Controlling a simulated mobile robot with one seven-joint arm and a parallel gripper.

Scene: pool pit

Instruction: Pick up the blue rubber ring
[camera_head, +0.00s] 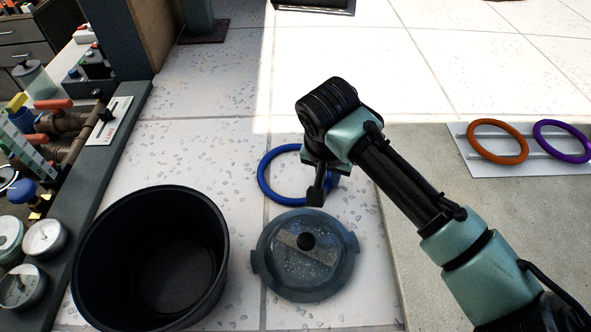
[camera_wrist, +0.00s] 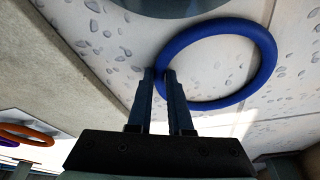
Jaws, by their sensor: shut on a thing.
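The blue rubber ring (camera_head: 266,184) lies around the middle of the head view, behind the round lidded container and partly hidden by my gripper (camera_head: 317,198). In the wrist view the blue ring (camera_wrist: 272,60) shows nearly whole, with pale tile inside it. My gripper (camera_wrist: 160,76) also shows there, its two dark fingers close together at the ring's near side. The fingers are shut on the ring's band. I cannot tell whether the ring is touching the floor or slightly raised.
A large black bucket (camera_head: 88,250) stands at the front left, next to a grey round lid (camera_head: 283,272) with a black knob. An orange ring (camera_head: 472,140) and a purple ring (camera_head: 540,140) lie on a white board at the right. Gauges and pipes line the left edge.

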